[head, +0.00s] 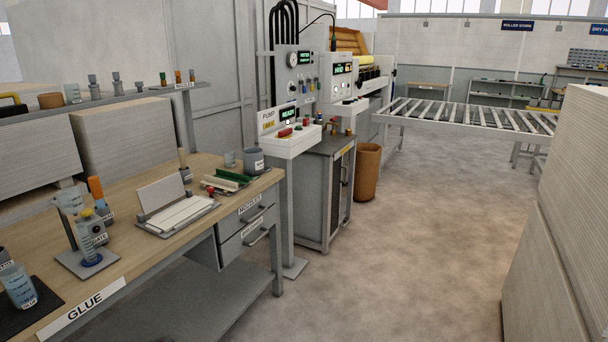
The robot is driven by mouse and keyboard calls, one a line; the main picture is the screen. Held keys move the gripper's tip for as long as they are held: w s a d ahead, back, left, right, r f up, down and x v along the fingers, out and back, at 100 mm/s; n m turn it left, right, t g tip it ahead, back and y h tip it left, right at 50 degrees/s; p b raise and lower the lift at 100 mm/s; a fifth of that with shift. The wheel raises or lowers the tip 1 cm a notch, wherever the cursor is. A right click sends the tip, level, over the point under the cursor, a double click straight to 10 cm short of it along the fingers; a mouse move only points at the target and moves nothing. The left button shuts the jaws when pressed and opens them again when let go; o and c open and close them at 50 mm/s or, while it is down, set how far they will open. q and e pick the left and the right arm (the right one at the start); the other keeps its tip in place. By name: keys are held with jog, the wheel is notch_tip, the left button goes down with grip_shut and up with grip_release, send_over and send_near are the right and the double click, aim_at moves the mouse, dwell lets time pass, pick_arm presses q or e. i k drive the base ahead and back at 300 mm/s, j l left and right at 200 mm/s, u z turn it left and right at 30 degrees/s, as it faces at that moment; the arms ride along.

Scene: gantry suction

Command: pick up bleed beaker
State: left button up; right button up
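I cannot read a bleed label on any vessel, so I cannot tell which one is the bleed beaker. A small clear beaker (230,159) stands at the far end of the wooden bench, beside a grey labelled pot (253,160). A clear labelled container with bluish contents (19,288) stands on a dark mat at the near left corner. Neither of my grippers is in view.
The wooden glue bench (125,240) also holds a white panel fixture (176,207) and several bottles. A pump panel (290,140) and grey cabinet (328,195) stand beyond it. Tall stacked boards (560,230) edge the right; the floor between (420,240) is clear.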

aim_at(229, 158)
jog(key=i+z, duration=0.15)
jog(key=i, duration=0.8)
jog(key=i+z, duration=0.2)
jog(key=i, duration=0.75)
